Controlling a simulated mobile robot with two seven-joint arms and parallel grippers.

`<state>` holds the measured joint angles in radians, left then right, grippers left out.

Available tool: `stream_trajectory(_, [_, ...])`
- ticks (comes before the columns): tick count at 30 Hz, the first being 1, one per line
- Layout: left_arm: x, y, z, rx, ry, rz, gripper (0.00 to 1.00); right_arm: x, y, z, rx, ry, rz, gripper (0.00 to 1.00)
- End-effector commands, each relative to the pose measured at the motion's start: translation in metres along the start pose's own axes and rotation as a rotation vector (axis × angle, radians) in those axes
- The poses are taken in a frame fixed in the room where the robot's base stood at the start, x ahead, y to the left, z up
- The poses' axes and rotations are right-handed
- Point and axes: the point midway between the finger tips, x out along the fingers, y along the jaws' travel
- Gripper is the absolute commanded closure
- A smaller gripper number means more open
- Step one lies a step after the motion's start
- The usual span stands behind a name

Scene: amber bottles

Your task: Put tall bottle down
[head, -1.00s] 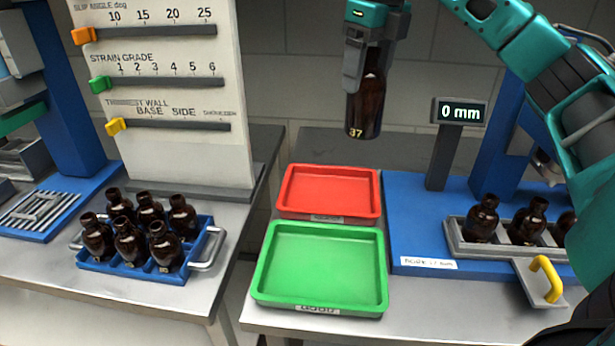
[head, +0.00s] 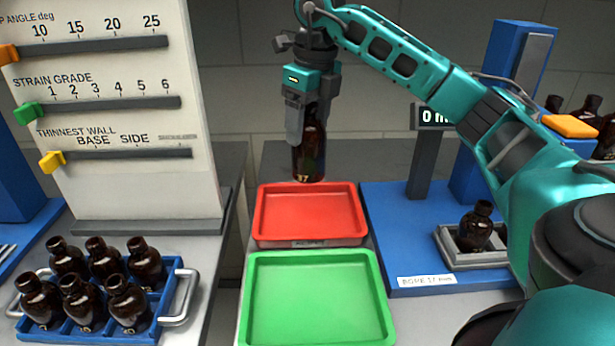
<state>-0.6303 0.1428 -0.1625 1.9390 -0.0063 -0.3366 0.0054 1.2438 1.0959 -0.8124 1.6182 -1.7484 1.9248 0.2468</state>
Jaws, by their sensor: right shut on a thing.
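The tall bottle (head: 309,154) is dark amber glass, upright, with a small number near its base. My right gripper (head: 308,122) is shut on its upper part and holds it in the air. In the picture its base shows just above the back edge of the red tray (head: 259,218). The red tray is empty, with a label on its front. The green tray (head: 249,300) in front of it is also empty. My left gripper is not in view.
A blue crate (head: 170,300) with several amber bottles stands at the lower left beside a slider board (head: 150,120). At right, a blue station (head: 400,240) carries a display (head: 432,117) and a holder with a bottle (head: 475,228). My right arm hides part of it.

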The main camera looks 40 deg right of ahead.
Motion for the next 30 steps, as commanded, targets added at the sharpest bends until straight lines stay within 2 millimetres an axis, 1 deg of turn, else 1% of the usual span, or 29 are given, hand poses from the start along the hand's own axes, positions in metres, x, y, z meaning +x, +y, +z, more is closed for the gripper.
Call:
stream_trajectory(1, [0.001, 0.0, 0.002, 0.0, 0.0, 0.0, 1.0, 0.015, -0.001, -0.003, 0.001, 0.003, -0.002, 0.87])
stream_trajectory(3, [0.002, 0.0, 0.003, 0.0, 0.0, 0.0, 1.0, 0.031, -0.001, -0.005, 0.002, 0.003, -0.001, 0.87])
stream_trajectory(6, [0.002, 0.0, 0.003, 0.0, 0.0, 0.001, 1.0, 0.048, 0.0, -0.007, 0.001, 0.001, -0.001, 0.87])
stream_trajectory(13, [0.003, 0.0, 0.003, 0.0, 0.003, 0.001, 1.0, 0.069, 0.0, -0.008, 0.001, -0.001, 0.0, 0.87])
stream_trajectory(18, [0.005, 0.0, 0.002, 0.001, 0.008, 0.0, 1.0, 0.094, 0.0, -0.012, 0.001, 0.0, -0.001, 0.87])
stream_trajectory(22, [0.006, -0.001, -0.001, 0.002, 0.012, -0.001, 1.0, 0.103, 0.0, -0.012, 0.001, -0.003, -0.001, 0.87])
stream_trajectory(30, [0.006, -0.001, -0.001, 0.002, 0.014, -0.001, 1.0, 0.104, 0.0, -0.012, 0.001, -0.003, -0.001, 0.87])
